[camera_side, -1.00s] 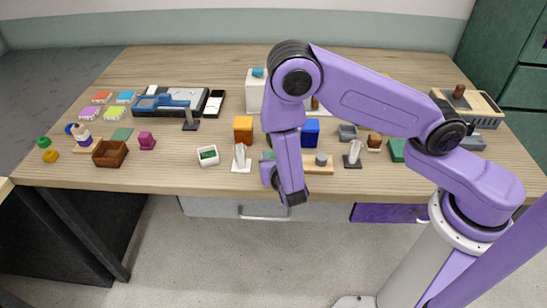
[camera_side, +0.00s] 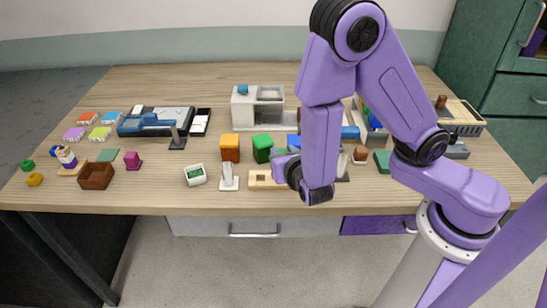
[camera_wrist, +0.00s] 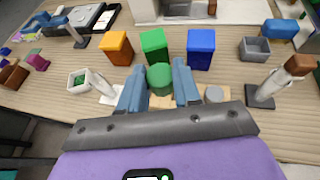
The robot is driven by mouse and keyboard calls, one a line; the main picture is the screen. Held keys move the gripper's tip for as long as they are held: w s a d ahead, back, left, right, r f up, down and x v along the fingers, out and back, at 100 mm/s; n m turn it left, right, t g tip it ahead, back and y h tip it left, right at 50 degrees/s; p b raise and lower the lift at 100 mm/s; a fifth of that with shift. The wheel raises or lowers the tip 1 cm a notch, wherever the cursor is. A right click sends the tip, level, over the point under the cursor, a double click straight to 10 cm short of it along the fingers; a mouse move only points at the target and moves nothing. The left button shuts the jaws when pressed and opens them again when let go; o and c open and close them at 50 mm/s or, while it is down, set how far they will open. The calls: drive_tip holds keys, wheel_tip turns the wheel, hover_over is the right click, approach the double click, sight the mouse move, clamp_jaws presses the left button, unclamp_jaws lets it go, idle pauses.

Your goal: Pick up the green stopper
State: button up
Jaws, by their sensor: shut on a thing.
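The green stopper (camera_wrist: 160,79) is a round green cylinder seen between my fingers in the wrist view. My gripper (camera_wrist: 159,88) is shut on it, one blue-grey finger on each side. A wooden block (camera_side: 262,181) lies just below and in front of the gripper, which also shows in the side view (camera_side: 284,163). A grey stopper (camera_wrist: 214,94) sits on the right part of this block in the wrist view. My arm hides much of the stopper and the block's right part in the side view. I cannot tell how far the stopper is above the block.
Orange (camera_wrist: 115,47), green (camera_wrist: 153,46) and blue (camera_wrist: 200,48) cubes stand close behind the gripper. A dark-based stand (camera_wrist: 262,94) is to the right. The table's front edge is near.

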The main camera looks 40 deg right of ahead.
drive_tip(key=s+d+r, duration=0.2)
drive_tip(key=s+r, duration=0.1)
drive_tip(key=s, duration=0.4)
drive_tip(key=shift+s+r, duration=0.15)
